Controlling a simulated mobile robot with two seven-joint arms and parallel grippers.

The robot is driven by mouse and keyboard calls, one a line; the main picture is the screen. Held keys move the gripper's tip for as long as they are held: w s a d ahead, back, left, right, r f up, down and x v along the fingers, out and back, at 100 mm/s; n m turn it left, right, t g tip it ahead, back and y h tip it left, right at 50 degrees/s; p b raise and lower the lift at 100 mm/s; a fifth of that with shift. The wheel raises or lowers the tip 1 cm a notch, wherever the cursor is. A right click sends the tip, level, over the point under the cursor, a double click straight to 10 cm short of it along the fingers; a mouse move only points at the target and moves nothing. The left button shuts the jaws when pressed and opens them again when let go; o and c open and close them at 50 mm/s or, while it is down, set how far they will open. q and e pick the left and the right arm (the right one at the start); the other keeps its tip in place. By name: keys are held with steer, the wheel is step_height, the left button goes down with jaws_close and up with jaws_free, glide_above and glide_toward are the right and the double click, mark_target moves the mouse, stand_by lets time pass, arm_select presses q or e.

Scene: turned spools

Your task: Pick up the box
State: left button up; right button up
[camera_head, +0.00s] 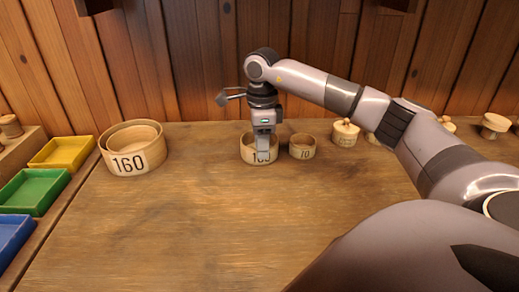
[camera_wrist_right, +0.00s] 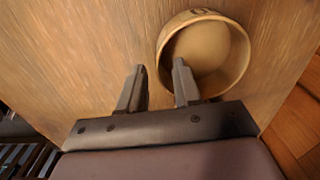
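A round, open wooden box (camera_head: 246,150) with a number beginning with 1 stands on the table in the middle of the head view; a gripper finger hides part of the number. My right gripper (camera_head: 263,150) points down at this box, in front of part of it. In the right wrist view, the round box (camera_wrist_right: 238,62) is open and looks empty. My right gripper (camera_wrist_right: 158,80) is open there, with one finger overlapping the box's near wall and the other outside it over bare table. I cannot tell whether the fingers touch it. My left gripper is not in view.
A smaller box marked 10 (camera_head: 303,148) stands close on the right. A larger box marked 160 (camera_head: 130,160), with another inside, stands at left. Yellow (camera_head: 62,153), green (camera_head: 33,192) and blue (camera_head: 10,238) trays line the left edge. Lidded boxes (camera_head: 345,132) stand at back right. The table's front middle is clear.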

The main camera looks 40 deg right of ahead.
step_height(320, 180, down, 2)
steer(key=shift+f, duration=0.2)
jaws_close()
steer(key=shift+r, duration=0.15)
